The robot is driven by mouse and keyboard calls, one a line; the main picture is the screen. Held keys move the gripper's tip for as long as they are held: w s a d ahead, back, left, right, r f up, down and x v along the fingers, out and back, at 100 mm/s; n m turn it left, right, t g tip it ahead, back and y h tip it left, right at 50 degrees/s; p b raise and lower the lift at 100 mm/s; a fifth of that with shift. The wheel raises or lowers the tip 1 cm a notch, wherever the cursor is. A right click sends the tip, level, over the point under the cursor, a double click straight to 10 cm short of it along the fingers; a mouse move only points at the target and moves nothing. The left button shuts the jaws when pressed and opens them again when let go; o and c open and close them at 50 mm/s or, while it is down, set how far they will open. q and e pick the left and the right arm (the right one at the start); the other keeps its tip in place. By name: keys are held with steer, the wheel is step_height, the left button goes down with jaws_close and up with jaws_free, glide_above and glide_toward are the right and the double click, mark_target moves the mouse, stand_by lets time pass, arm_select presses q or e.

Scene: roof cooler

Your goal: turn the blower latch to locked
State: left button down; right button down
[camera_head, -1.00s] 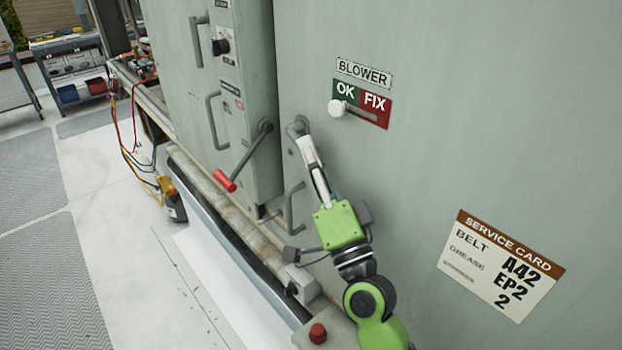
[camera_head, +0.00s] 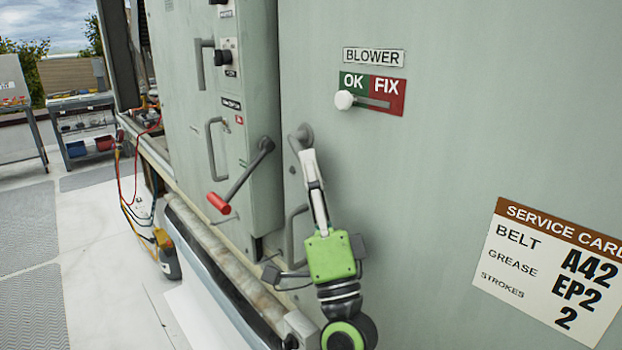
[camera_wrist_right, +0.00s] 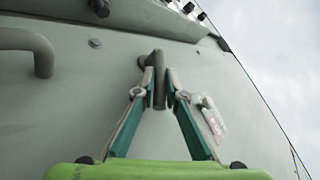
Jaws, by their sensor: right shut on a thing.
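The blower latch (camera_head: 296,144) is a grey lever on a round pivot, near the left edge of the large grey-green panel and below the BLOWER label (camera_head: 373,57). My right gripper (camera_head: 307,156) comes up from below and is shut on the lever. The right wrist view shows both fingertips (camera_wrist_right: 160,88) on either side of the dark grey lever (camera_wrist_right: 158,66). My left gripper is in neither view.
A similar latch with a red grip (camera_head: 219,203) hangs slanted on the cabinet at left. A grey handle (camera_head: 290,235) sits close beside my right gripper. A white knob (camera_head: 344,100) stands at OK on the OK/FIX plate (camera_head: 390,96). The panel further right is flat.

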stand_by(0.3)
steer(key=c, duration=2.4)
jaws_free()
steer(key=shift+o, duration=0.2)
steer(key=shift+s+f, duration=0.1)
steer(key=shift+f, duration=0.05)
steer(key=v, duration=1.1)
steer(key=shift+s+f, duration=0.2)
steer(key=shift+s, duration=0.1)
steer(key=shift+d, duration=0.15)
